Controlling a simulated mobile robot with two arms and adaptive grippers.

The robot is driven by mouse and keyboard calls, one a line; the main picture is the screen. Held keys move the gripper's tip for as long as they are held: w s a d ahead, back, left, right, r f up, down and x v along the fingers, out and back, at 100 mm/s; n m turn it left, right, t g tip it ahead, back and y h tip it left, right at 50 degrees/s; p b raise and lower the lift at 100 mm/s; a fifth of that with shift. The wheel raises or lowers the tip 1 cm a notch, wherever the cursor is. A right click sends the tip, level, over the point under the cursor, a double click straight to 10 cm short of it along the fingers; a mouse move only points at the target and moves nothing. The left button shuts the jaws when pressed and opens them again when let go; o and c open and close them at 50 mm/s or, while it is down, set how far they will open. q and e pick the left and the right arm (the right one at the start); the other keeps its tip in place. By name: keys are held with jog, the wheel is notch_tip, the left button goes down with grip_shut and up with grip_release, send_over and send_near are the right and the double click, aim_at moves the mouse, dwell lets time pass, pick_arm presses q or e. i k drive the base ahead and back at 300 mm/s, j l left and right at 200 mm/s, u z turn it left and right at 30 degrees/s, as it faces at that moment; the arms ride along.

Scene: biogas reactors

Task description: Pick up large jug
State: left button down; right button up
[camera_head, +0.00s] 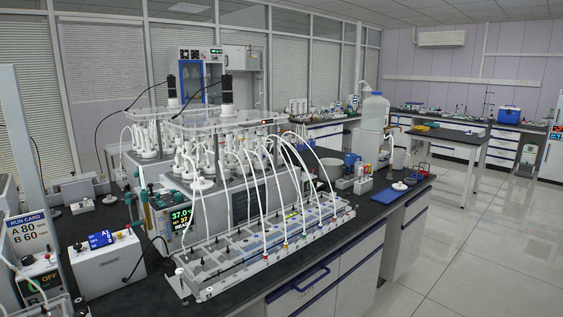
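A large translucent jug (375,112) stands upright near the far end of the black lab bench. Neither of my grippers is in view, and nothing is seen touching the jug.
The bench (400,205) carries reactors with white tubes, a long rack (265,245) at the front, and a controller box (107,263). Small bowls and bottles crowd around the jug. A side table (447,135) stands behind. The tiled floor (480,235) at right is clear.

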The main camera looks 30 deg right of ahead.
aim_at(399, 153)
jog(key=z, duration=1.65)
